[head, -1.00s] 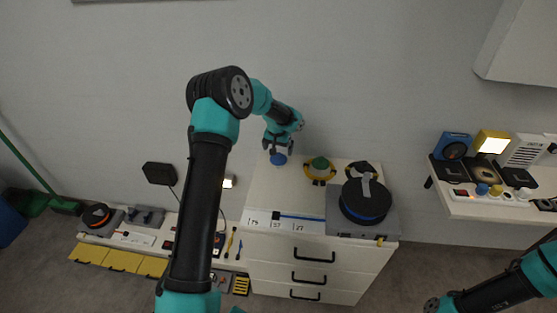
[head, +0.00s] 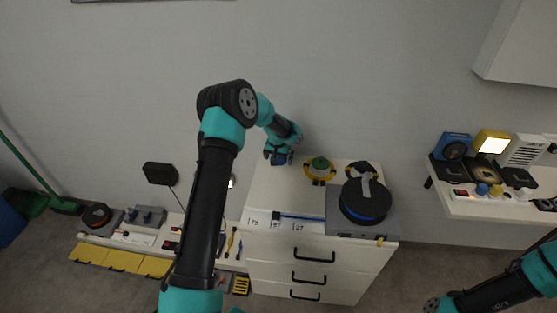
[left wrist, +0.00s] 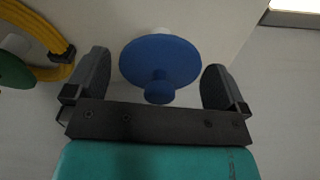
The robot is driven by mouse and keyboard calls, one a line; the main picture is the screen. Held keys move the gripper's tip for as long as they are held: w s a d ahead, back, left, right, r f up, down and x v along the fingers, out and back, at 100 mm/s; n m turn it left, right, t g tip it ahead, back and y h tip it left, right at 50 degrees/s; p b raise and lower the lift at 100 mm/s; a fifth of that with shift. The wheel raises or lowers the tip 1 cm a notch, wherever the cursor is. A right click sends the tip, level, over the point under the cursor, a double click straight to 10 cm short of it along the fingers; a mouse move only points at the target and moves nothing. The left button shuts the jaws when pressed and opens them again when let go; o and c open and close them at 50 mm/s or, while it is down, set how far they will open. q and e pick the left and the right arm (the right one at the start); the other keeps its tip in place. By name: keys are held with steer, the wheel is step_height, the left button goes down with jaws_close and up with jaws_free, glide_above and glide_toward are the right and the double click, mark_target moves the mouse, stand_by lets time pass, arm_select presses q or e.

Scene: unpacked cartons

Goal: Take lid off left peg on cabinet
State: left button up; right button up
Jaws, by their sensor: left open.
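The blue lid (head: 281,160) is at the back left of the white cabinet top (head: 262,195). In the left wrist view the lid (left wrist: 158,55) is a round disc with a small knob (left wrist: 158,92) facing my gripper. A white bit, perhaps the left peg (left wrist: 160,31), shows just behind its rim. My left gripper (head: 279,157) is at the lid, which partly hides behind it in the head view. In the left wrist view its open fingers (left wrist: 157,76) stand on both sides of the knob with gaps. My right gripper is out of view.
A green-topped piece with a yellow ring (head: 320,168) stands right of the lid. A black reel (head: 365,203) sits on a grey case (head: 345,223) at the cabinet's right. A blue-and-black tool (head: 300,216) lies along the front. A loaded shelf (head: 480,208) is farther right.

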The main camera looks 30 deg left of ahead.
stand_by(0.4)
arm_select(q)
steer(key=c, duration=0.8)
steer(key=shift+r, duration=1.55)
steer(key=shift+s+d+r, duration=0.1)
steer(key=shift+s+r, duration=0.05)
steer(key=shift+r, duration=0.1)
steer(key=s+d, duration=0.2)
steer(key=s, duration=0.2)
steer(key=s+d+r, duration=0.1)
steer(key=s+d, duration=0.2)
steer(key=s, duration=0.2)
steer(key=s+d, duration=0.3)
steer(key=s, duration=0.1)
steer(key=shift+s+r, duration=0.2)
